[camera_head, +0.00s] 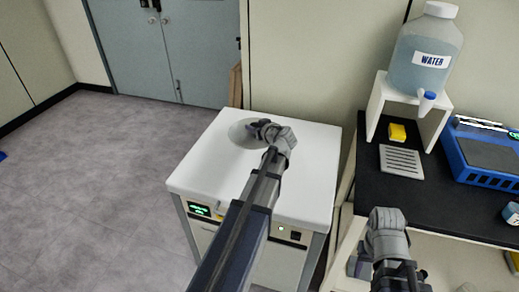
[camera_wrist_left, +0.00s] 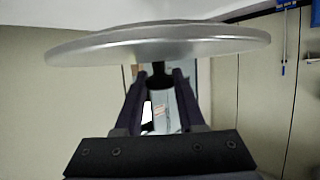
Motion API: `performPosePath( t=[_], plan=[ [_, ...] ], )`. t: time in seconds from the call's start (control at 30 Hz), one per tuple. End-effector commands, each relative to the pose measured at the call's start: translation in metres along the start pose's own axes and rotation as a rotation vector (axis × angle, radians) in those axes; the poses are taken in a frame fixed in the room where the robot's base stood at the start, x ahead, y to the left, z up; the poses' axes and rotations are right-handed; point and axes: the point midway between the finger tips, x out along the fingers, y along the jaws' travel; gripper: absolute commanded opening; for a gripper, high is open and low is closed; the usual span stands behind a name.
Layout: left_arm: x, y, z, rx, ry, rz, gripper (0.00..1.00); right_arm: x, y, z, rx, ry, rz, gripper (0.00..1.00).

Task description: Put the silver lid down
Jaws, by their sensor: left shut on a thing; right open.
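The silver lid (camera_head: 241,134) is a round, shiny disc over the white top of the freeze dryer (camera_head: 205,165), towards its back. My left gripper (camera_head: 262,131) is shut on the lid. In the left wrist view the lid (camera_wrist_left: 160,46) spans the upper picture, seen nearly edge-on, with the dark knob (camera_wrist_left: 157,72) between the fingers of my left gripper (camera_wrist_left: 158,85). My left arm and gripper hide part of the lid and the dryer top. I cannot tell the gap under the lid. My right gripper (camera_head: 362,262) is open, in front of the black bench, partly hidden by its wrist.
Most of the white dryer top is bare. Open floor lies left.

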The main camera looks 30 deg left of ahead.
Motion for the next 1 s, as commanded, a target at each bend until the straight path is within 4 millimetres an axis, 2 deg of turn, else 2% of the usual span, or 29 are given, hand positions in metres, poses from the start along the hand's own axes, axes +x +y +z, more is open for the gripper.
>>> performPosePath(
  t=[0.4, 0.67, 1.0],
  plan=[
    [0.023, 0.0, 0.055, 0.0, 0.0, 0.0, 0.0, 0.059, -0.006, -0.004, 0.0, 0.0, 0.0, 0.5],
    [0.024, 0.0, 0.057, 0.0, 0.0, 0.0, 0.0, 0.062, -0.006, -0.004, 0.0, 0.0, 0.0, 0.5],
    [0.038, 0.0, 0.091, 0.0, 0.0, 0.0, 0.0, 0.098, -0.009, -0.006, 0.0, 0.0, 0.0, 0.5]
  ],
)
